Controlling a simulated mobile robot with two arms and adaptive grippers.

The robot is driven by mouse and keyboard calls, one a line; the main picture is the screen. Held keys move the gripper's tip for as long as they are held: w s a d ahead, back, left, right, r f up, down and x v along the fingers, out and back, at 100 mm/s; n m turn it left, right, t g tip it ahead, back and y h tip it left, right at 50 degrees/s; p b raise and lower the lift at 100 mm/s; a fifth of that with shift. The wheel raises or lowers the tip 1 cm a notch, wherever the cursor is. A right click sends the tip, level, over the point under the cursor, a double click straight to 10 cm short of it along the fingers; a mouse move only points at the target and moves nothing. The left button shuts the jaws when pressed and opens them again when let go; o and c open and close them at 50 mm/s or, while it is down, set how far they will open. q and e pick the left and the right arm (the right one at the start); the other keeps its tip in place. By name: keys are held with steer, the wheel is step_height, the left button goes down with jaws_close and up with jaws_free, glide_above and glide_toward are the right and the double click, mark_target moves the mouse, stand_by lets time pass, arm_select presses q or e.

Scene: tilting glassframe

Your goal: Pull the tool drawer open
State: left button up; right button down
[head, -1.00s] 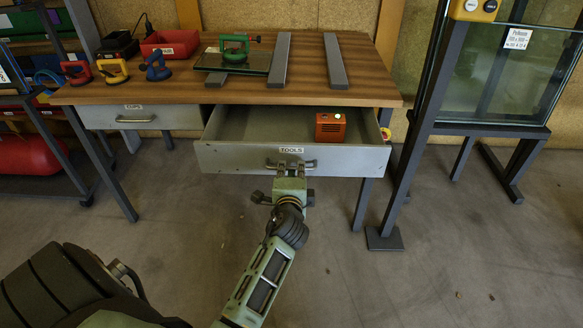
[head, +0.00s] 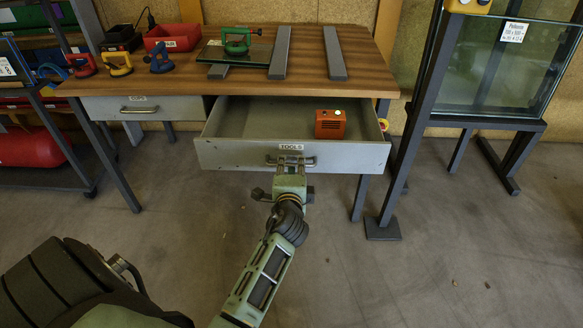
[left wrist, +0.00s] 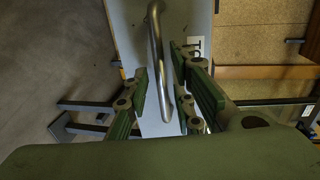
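The tool drawer (head: 225,156), a grey drawer with a TOOLS label (head: 291,147), stands well out from under the wooden table (head: 150,85). Its metal bar handle (head: 268,160) is on the front face. My left gripper (head: 290,166) is at the handle. In the left wrist view, the green-padded fingers of the left gripper (left wrist: 160,80) lie on both sides of the handle (left wrist: 155,38). Pale drawer front shows between the bar and the pads, so the fingers look open around it. The right gripper is not in view.
An orange box (head: 330,124) sits inside the drawer. A second drawer (head: 165,108) at left is shut. Suction lifters, bins and a glass pane (head: 255,54) are on the table. A dark glass frame (head: 410,130) stands close at right. The floor in front is clear.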

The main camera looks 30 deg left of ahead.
arm_select(q)
steer(key=v, duration=0.7)
steer(key=shift+s, duration=0.25)
steer(key=shift+d, duration=0.1)
stand_by(0.4)
